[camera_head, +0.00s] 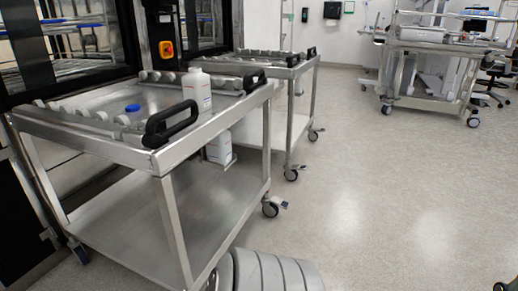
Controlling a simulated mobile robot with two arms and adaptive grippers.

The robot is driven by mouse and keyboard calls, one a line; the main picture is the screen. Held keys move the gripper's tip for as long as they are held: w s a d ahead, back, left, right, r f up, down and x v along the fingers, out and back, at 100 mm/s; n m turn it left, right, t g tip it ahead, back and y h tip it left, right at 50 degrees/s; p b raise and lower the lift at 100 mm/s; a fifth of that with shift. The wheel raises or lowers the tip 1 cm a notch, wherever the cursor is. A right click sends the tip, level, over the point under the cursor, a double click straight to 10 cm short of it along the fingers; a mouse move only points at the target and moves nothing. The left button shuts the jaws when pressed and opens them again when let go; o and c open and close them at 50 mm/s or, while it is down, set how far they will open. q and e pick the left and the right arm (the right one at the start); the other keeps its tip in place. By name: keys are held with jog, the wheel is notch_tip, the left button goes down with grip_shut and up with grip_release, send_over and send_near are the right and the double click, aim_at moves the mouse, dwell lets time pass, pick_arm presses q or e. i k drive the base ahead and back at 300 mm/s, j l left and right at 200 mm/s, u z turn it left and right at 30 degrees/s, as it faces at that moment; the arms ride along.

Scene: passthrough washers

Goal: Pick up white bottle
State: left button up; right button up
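A white bottle (197,90) stands upright on the top of the near steel cart (120,155), close to its right end. Its side carries small, unreadable print. A second white container (219,147) shows lower down, behind the near cart's right side, and its upper part is partly hidden by the cart's frame. Neither of my grippers is in view.
A small blue round object (132,107) lies on the near cart's top. Black handles (170,124) rise at the cart's edge. A second steel cart (300,72) stands behind it. Another wheeled cart (440,55) is at the back right. The floor (390,180) on the right is clear.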

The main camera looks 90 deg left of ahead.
aim_at(219, 151)
jog(key=i+u, duration=0.2)
jog(key=u, duration=0.2)
jog(key=i+j+u, duration=0.1)
jog(key=u, duration=0.3)
jog(key=i+l+u, duration=0.1)
jog(key=i+u, duration=0.25)
jog(key=i+l+u, duration=0.15)
jog(key=u, duration=0.25)
jog(key=i+u, duration=0.15)
jog(key=u, duration=0.35)
jog(key=i+u, duration=0.1)
jog(key=u, duration=0.35)
jog(key=i+u, duration=0.15)
jog(key=u, duration=0.35)
jog(key=i+l+u, duration=0.1)
jog(key=u, duration=0.35)
jog(key=i+u, duration=0.2)
jog(key=u, duration=0.3)
jog(key=i+l+u, duration=0.2)
jog(key=u, duration=0.25)
